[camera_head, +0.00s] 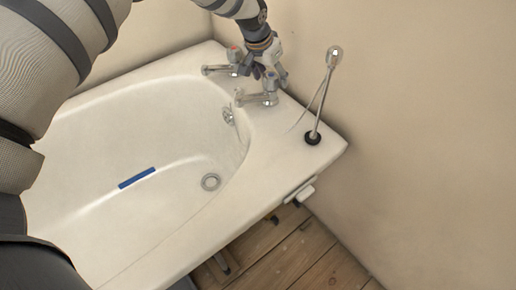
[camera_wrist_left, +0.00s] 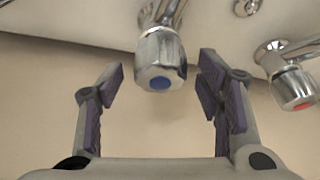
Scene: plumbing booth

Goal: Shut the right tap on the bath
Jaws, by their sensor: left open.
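The bath's right tap (camera_head: 269,99) is chrome and stands on the bath's end ledge. Its knob, with a blue centre (camera_wrist_left: 159,81), shows in the left wrist view. My left gripper (camera_head: 268,70) is at this tap, coming down from above in the head view. In the wrist view the left gripper (camera_wrist_left: 160,78) is open, with one finger on each side of the blue-marked knob and gaps visible on both sides. The left tap (camera_head: 234,57) has a red mark and also shows at the right of the wrist view (camera_wrist_left: 293,88). My right gripper is not in view.
The white bath (camera_head: 250,170) has a drain (camera_head: 211,182), an overflow fitting (camera_head: 228,115) and a blue strip (camera_head: 137,178) inside. A thin chrome shower rod (camera_head: 322,98) stands on the ledge right of the taps. A beige wall (camera_head: 430,120) rises close behind them.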

